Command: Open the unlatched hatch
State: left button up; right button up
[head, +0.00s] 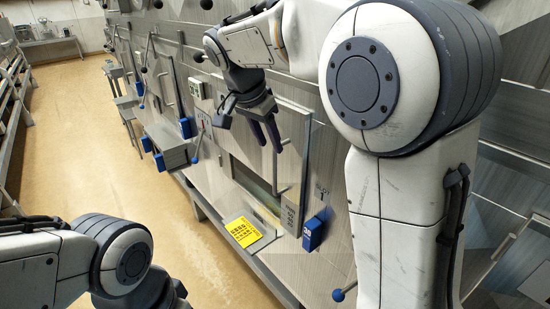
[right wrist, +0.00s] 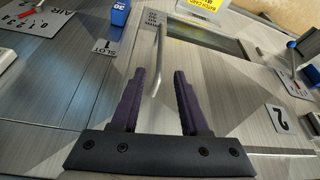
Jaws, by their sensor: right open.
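The hatch (head: 294,122) is a grey brushed-metal panel in the slanted hood wall, right of centre in the head view. A thin bar handle (head: 276,172) stands out from it; the handle also shows in the right wrist view (right wrist: 159,50). My right gripper (head: 270,146) is open, with its fingers pointing at the panel near the handle's upper part. In the right wrist view the handle's end lies between the two dark fingers (right wrist: 160,76); I cannot tell the depth gap. My left arm shows at the lower left, its fingers out of frame.
A yellow card (head: 243,232) lies on the ledge below the hatch. A blue block (head: 312,235) sits at its lower right. A dark opening (right wrist: 208,38) shows beside the handle. Other handles and blue blocks line the wall. The floor (head: 130,160) at left is clear.

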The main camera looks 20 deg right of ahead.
aim_at(276, 162)
jog(key=p+x, duration=0.1)
jog(key=x, duration=0.8)
jog(key=shift+f, duration=0.35)
grip_shut()
jog(key=shift+p, duration=0.3)
dwell(0.6)
